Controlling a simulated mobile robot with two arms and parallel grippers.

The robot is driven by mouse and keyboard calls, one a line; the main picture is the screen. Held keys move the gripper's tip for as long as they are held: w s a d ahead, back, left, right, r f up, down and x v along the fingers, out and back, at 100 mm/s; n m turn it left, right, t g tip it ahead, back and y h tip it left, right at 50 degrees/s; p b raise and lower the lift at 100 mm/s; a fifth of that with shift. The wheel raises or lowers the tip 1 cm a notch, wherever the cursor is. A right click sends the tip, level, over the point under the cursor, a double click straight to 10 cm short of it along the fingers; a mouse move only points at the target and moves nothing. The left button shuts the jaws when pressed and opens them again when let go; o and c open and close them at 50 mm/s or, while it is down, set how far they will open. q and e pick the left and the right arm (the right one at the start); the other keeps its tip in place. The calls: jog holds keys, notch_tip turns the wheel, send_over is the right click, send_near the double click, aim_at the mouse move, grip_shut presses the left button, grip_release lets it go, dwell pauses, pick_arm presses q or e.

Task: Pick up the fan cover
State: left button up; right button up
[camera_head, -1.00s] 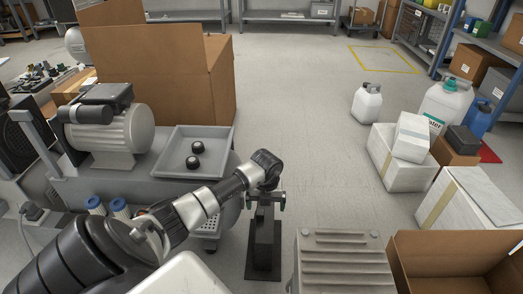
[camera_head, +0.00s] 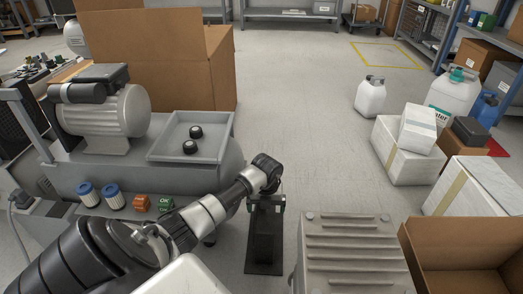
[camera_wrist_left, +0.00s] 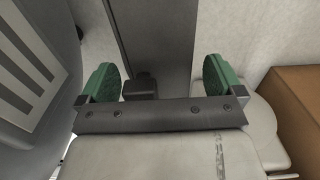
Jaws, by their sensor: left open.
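I cannot pick out a fan cover with certainty in either view. My left gripper (camera_head: 266,204) points down beside the end of the grey compressor tank (camera_head: 225,165). In the left wrist view its green-padded fingers (camera_wrist_left: 160,82) are wide apart, with nothing held. A dark upright post or plate (camera_wrist_left: 150,40) shows beyond and between the fingers, and I cannot tell its distance. A dark flat piece (camera_head: 264,245) shows below the gripper in the head view. My right gripper is not in view.
A grey tray (camera_head: 212,150) with two black knobs lies on the tank, beside a motor (camera_head: 105,112). Two blue-capped filters (camera_head: 88,193) stand in front. A ribbed grey casing (camera_head: 355,250) and open cardboard box (camera_head: 460,240) are at lower right. The middle floor is clear.

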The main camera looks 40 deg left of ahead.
pick_arm(q)
jog(key=shift+c, duration=0.4)
jog(key=c, duration=1.4)
jog(key=shift+c, duration=0.3)
jog(key=shift+r, duration=0.15)
